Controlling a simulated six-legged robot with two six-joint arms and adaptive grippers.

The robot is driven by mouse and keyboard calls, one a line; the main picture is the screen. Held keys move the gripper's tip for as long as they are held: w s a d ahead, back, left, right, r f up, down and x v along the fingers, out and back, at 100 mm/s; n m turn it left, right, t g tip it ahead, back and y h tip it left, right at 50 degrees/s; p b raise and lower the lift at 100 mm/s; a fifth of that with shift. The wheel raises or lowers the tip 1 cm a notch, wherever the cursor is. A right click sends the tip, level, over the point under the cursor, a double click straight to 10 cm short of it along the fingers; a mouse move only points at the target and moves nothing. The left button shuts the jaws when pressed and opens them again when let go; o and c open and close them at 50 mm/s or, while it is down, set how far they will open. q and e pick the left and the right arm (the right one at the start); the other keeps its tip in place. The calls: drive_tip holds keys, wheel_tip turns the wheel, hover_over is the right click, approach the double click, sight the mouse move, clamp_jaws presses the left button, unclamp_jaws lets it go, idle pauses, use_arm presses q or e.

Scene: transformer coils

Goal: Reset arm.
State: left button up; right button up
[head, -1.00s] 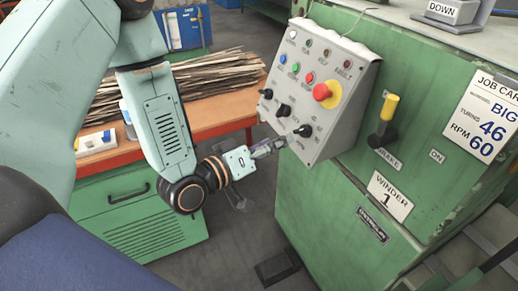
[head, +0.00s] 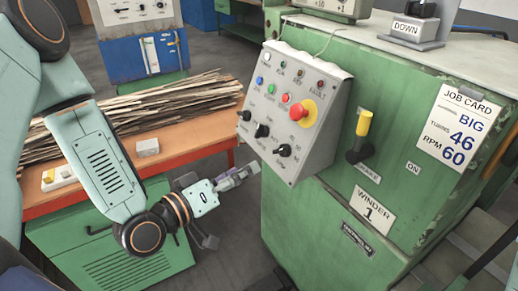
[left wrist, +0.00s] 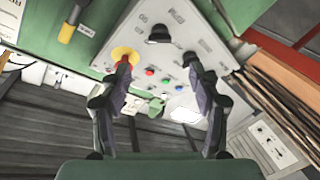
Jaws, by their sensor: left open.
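My left arm comes in from the left in the head view. Its left gripper (head: 240,175) is in the air, left of the lower edge of the grey control box (head: 300,160) and apart from it. In the left wrist view the left gripper (left wrist: 158,75) has its two fingers spread, with nothing between them. The control box (left wrist: 150,50) shows beyond the fingers, with a black knob (left wrist: 159,34), coloured buttons and a red stop button on a yellow disc. My right gripper is not in view.
The green winder cabinet (head: 320,220) carries the box, a yellow-handled brake lever (head: 361,135) and a job card (head: 463,123). An orange-topped bench (head: 190,145) with stacked strips (head: 150,105) stands behind my arm. Open floor lies between bench and cabinet.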

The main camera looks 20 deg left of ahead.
use_arm(q)
drive_tip(key=s+a+f+m+g+y, duration=0.15)
drive_tip(key=s+f+g, duration=0.3)
drive_tip(key=f, duration=0.45)
drive_tip(key=s+f+g+y, duration=0.3)
drive_tip(key=s+f+g, duration=0.15)
drive_tip(key=f, duration=0.35)
drive_tip(key=s+f+m+g+y+b, duration=0.1)
drive_tip(key=s+f+g, duration=0.2)
drive_tip(key=s, duration=0.6)
drive_tip(key=s+f+m+g+y, duration=0.1)
drive_tip(key=s+f+g, duration=0.2)
drive_tip(key=s+f, duration=0.3)
drive_tip(key=s, duration=0.3)
drive_tip(key=shift+a+f+b, duration=0.3)
drive_tip(key=shift+f+b, duration=0.05)
drive_tip(key=shift+b, duration=0.05)
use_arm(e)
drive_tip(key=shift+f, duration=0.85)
